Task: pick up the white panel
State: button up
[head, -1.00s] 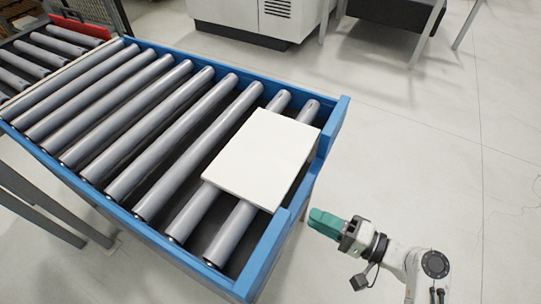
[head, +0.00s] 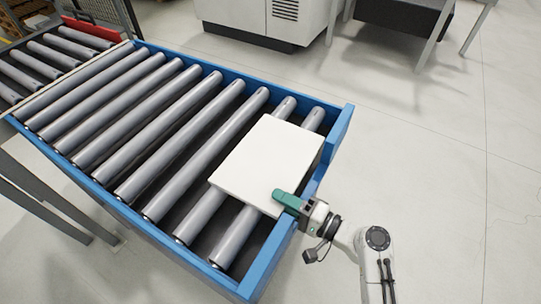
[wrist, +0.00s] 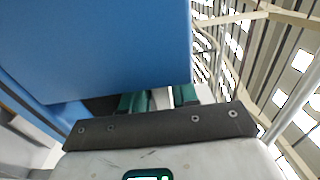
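The white panel (head: 266,160) lies flat on the last rollers of the blue-framed conveyor in the head view, near its right end. My gripper (head: 288,199) is at the panel's near right corner, and its upper green finger overlaps the panel's edge there. The lower finger is hidden in the head view. In the wrist view the two green fingers (wrist: 160,99) stand apart, with a pale strip between them. Whether they touch the panel cannot be told. The gripper looks open.
The blue conveyor frame (head: 336,130) runs close beside my gripper; in the wrist view a large blue surface (wrist: 110,45) fills the upper left. Grey rollers (head: 150,130) extend to the left. The floor on the right (head: 430,180) is clear.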

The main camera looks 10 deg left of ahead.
jog(key=shift+a, duration=0.15)
grip_shut()
dwell(0.4)
jog(key=shift+w+r, duration=0.1)
